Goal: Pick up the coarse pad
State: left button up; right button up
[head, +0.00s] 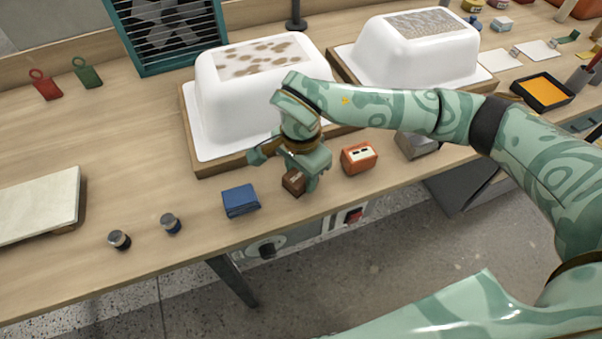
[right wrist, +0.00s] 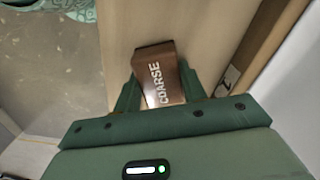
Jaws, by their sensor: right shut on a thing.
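The coarse pad (right wrist: 158,76) is a small brown block with "COARSE" on it in white letters. In the right wrist view it sits between the two green fingers of my right gripper (right wrist: 160,97), which is shut on it. In the head view the brown pad (head: 293,181) shows at the fingers of my right gripper (head: 284,173), at the front part of the bench. The gripper partly hides it, and I cannot tell whether it touches the bench top. My left gripper is not in view.
A blue block (head: 240,200) lies left of the pad and an orange block (head: 359,157) right of it. Two white tub shells (head: 225,105) (head: 390,65) stand on wooden boards behind. Two small dark knobs (head: 119,239) (head: 170,223) stand at the front left. The bench's front edge is close.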

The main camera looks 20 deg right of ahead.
notch_tip(320, 180, up, 4)
jog(key=shift+f+p, duration=0.15)
jog(key=shift+p, duration=0.65)
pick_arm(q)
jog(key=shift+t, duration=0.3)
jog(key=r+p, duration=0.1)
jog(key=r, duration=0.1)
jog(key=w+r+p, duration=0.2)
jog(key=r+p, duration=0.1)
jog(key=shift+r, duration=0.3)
pick_arm(e)
jog(key=s+d+r, duration=0.8)
jog(key=s+d, duration=0.1)
jog(key=d, duration=0.1)
jog(key=shift+s+r, duration=0.35)
jog(key=shift+r, duration=0.05)
jog(key=shift+o, duration=0.4)
